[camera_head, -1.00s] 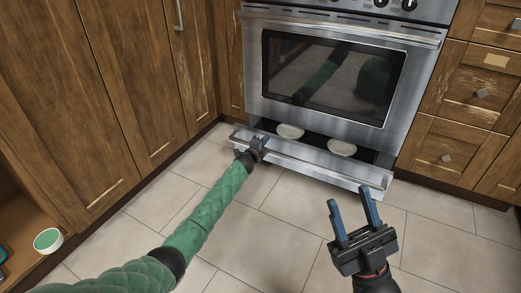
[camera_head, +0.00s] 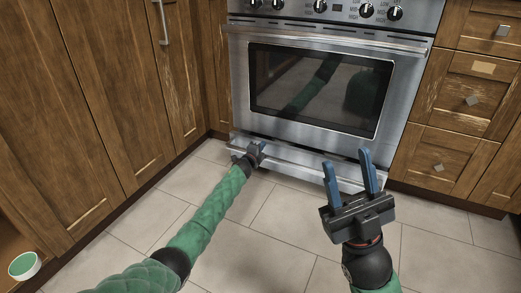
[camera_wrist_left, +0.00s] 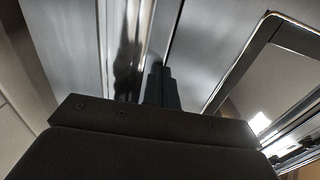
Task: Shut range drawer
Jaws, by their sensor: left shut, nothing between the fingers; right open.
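The range (camera_head: 318,85) stands at the centre back in the head view, with a dark oven window. Its drawer (camera_head: 290,161) is the low steel front under the oven door, with a bar handle along it. It sits almost flush, and its inside is not visible. My left gripper (camera_head: 257,149) is shut and empty at the left part of the drawer front, seemingly touching it. In the left wrist view, the shut fingers (camera_wrist_left: 160,85) point at shiny steel. My right gripper (camera_head: 348,173) is open and empty, in front of the range's lower right side.
Worn wooden cabinets (camera_head: 90,100) line the left side, and wooden drawers (camera_head: 455,110) stand to the right. A green-topped white bowl (camera_head: 25,265) is at the lower left. The tiled floor (camera_head: 270,230) before the range is clear.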

